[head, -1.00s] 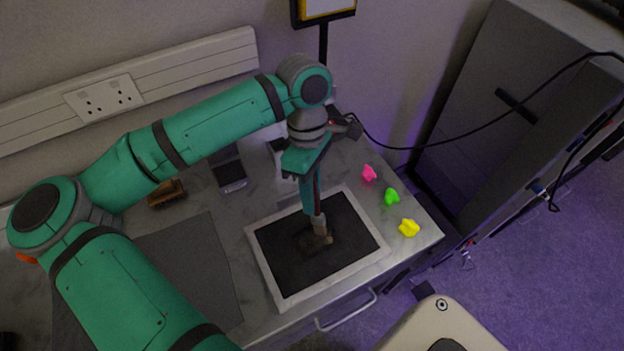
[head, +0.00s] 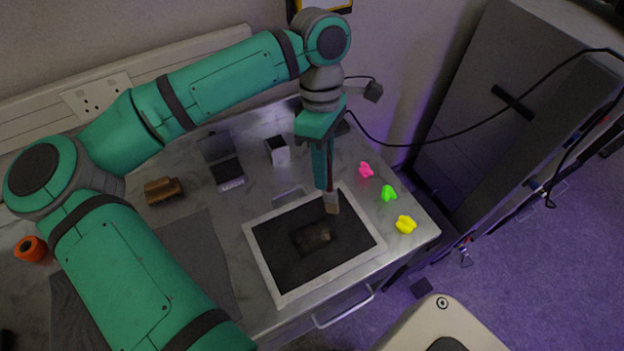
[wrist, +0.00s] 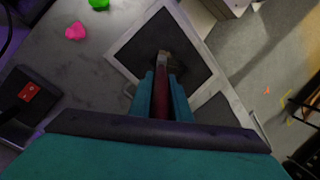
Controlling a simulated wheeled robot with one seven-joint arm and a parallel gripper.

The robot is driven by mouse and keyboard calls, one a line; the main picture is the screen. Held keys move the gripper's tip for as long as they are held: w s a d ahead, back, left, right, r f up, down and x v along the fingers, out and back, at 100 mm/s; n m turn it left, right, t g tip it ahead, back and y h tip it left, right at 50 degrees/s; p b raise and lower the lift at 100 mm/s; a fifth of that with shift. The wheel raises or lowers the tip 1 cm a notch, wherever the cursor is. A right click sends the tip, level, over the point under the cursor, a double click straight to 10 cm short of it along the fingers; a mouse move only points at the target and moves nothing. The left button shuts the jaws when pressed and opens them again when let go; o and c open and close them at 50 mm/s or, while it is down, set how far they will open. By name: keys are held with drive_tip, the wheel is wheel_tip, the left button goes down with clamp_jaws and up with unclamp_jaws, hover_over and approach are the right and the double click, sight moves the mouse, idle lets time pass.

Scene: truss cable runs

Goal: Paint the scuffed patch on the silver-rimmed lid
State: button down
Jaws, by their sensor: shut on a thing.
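The lid (head: 259,263) is a dark panel with a silver rim, lying flat on the bench; it also shows in the wrist view (wrist: 198,58). A brownish scuffed patch (head: 312,237) sits near its middle. My gripper (head: 325,182) is shut on a paintbrush, whose pale bristle head (head: 332,203) points down over the lid's upper right part. The brush's dark red handle (wrist: 161,92) lies between the fingers in the wrist view. In the head view the bristles look clear of the patch. The brush hides part of the patch in the wrist view.
Pink (head: 366,170), green (head: 389,193) and yellow (head: 406,225) small pieces lie right of the lid. A white box with a dark top (head: 278,151), a brown block (head: 163,190) and an orange roll (head: 31,249) stand on the bench. A black cable (head: 450,137) runs to the grey cabinet.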

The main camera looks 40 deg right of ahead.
drive_tip(key=shift+r, duration=1.05)
drive_tip(key=shift+w, duration=0.1)
